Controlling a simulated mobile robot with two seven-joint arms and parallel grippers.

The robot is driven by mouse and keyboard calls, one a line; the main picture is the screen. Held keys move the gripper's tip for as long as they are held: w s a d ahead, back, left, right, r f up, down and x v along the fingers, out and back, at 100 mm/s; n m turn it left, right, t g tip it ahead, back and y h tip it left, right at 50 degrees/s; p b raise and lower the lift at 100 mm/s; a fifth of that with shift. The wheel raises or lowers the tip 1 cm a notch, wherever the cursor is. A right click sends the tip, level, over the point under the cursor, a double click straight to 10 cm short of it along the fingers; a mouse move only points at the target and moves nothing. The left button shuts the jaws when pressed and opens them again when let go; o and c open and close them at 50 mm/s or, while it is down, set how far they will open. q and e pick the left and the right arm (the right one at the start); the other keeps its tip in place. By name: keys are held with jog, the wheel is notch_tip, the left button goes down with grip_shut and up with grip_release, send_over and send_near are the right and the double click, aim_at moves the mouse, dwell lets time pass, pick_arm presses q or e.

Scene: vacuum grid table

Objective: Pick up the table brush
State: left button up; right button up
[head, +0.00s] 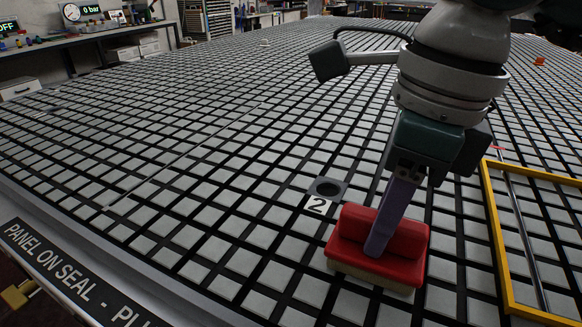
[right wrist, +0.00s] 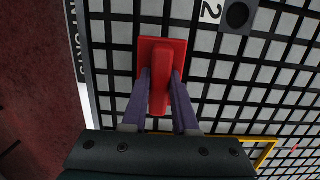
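The table brush (head: 402,241) is a red block with a raised red grip and a pale underside. It rests flat on the grid table (head: 232,188), near the front edge. My right gripper (head: 377,248) points down over it, with its purple fingers straddling the raised grip. In the right wrist view the brush (right wrist: 160,78) lies between the two fingertips (right wrist: 161,76), one on each side. The fingers are very close to the grip, but whether they press on it is unclear. In the head view the near finger hides part of the brush. My left gripper is not in view.
A dark round port (head: 326,189) beside a "2" label (head: 317,206) sits just behind the brush. A yellow frame (head: 497,238) lies to its right. The table left of the brush is clear. A lettered rail (head: 70,275) runs along the front edge.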

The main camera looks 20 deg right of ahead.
grip_shut()
dwell(0.3)
jog(key=shift+r+p, duration=0.5)
notch_tip(320, 180, up, 19)
jog(key=p, duration=1.4)
jog(key=shift+r, duration=0.15)
